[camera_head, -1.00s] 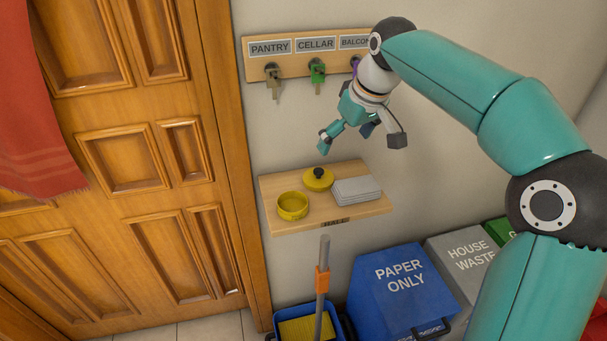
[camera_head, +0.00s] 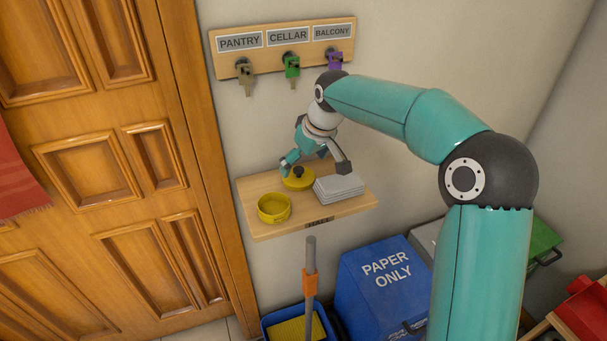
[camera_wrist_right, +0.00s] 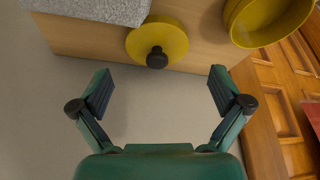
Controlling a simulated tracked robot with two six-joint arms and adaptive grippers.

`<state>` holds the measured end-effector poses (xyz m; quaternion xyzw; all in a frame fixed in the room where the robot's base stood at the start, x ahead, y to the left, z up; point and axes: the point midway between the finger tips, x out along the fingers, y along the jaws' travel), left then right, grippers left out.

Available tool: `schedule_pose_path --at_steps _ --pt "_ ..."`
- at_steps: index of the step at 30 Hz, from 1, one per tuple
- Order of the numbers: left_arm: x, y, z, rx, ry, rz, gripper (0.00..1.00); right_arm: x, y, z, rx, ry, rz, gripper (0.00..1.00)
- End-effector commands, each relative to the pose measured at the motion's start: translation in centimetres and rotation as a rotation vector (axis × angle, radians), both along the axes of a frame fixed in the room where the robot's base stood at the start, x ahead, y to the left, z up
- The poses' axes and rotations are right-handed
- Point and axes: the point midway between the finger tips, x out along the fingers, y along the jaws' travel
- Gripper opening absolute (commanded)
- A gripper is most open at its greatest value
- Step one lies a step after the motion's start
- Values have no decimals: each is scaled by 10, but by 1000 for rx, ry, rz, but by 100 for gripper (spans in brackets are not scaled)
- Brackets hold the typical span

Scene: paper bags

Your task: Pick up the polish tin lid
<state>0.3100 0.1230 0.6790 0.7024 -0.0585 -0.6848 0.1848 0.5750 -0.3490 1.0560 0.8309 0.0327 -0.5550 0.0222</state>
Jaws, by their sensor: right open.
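The polish tin lid (camera_head: 299,181) is a yellow disc with a black knob, lying on the wooden wall shelf (camera_head: 262,231). It also shows in the right wrist view (camera_wrist_right: 172,38), beyond the fingertips and roughly between their lines. The open yellow tin (camera_head: 274,209) stands apart from it, to its front left. My right gripper (camera_head: 316,166) is over the back of the shelf, close to the lid. In the right wrist view my right gripper (camera_wrist_right: 160,88) is open, with nothing between its fingers. My left gripper is not in view.
A stack of grey cloths or pads (camera_head: 339,188) lies right of the lid, close to the gripper's right finger. Keys hang from the key board (camera_head: 283,47) above. A mop handle (camera_head: 310,275) and a blue paper bin (camera_head: 385,285) stand below the shelf.

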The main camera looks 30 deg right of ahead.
Motion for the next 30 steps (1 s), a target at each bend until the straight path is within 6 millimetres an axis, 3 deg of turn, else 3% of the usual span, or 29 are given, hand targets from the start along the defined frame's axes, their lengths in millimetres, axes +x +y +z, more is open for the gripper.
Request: schedule_pose_path --at_steps 12,20,27,30 --pt "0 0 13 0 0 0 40 21 -1 -43 1 3 0 100" --pt "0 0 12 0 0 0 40 22 -1 -46 0 1 0 100" --pt "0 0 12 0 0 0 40 22 -1 -46 1 1 0 63" --pt "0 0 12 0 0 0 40 22 -1 -46 1 1 0 62"
